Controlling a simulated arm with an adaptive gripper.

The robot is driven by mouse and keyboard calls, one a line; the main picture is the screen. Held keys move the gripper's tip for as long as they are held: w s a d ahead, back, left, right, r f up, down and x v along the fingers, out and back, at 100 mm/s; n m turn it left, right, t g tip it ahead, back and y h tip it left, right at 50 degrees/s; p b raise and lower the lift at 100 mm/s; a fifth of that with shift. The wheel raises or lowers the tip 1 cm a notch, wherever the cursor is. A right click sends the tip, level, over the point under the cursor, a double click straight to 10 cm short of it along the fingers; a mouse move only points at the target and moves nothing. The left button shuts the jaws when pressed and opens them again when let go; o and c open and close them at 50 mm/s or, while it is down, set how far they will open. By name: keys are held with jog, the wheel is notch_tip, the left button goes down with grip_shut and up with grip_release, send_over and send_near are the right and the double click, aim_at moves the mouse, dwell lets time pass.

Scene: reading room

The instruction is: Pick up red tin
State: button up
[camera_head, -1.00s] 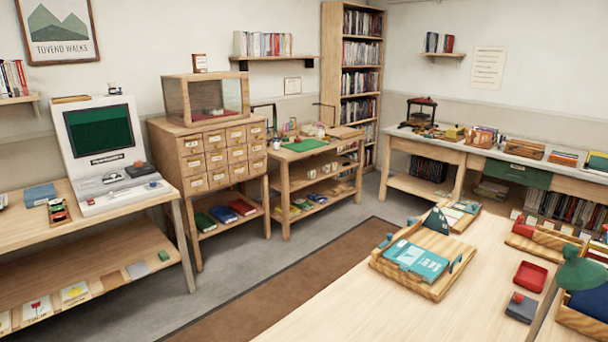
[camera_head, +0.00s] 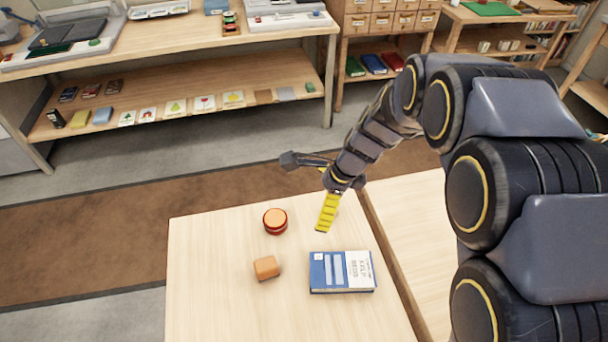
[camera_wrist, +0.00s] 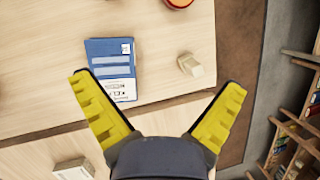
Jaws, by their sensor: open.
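The red tin (camera_head: 275,221) is a short round tin with an orange top, standing on the light wooden table near its far edge. In the wrist view the tin (camera_wrist: 180,3) is cut off by the top edge. My gripper (camera_head: 308,192) is open and empty, above the table's far edge, to the right of the tin and apart from it. In the wrist view its yellow-padded fingers (camera_wrist: 160,84) are spread wide with nothing between them but tabletop.
A small orange-tan block (camera_head: 266,268) sits in front of the tin. A blue and white book (camera_head: 342,271) lies to its right. The table (camera_head: 205,300) is clear at the left. A low shelf unit (camera_head: 190,58) stands across the brown carpet (camera_head: 90,250).

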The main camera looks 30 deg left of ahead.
aim_at(276, 218)
jog(key=a+f+m, duration=0.2)
jog(key=a+f, duration=0.2)
jog(key=a+f+m, duration=0.2)
jog(key=a+f, duration=0.2)
jog(key=a, duration=0.1)
jog(key=shift+s+a+f, duration=0.1)
jog(key=shift+s+f, duration=0.1)
jog(key=shift+f, duration=0.15)
jog(key=shift+s+a+f+m, duration=0.1)
jog(key=shift+a+f+m, duration=0.2)
jog(key=shift+f, duration=0.45)
jog(key=shift+s+a+f+m, duration=0.1)
jog(key=shift+a+f, duration=0.25)
jog(key=shift+f, duration=0.35)
jog(key=shift+w+d+x, duration=0.1)
jog(key=shift+x, duration=1.2)
jog(key=shift+w+d+x, duration=0.15)
jog(key=shift+x, duration=1.15)
jog(key=shift+f+y, duration=0.1)
jog(key=shift+y, duration=0.2)
jog(key=c, duration=1.2)
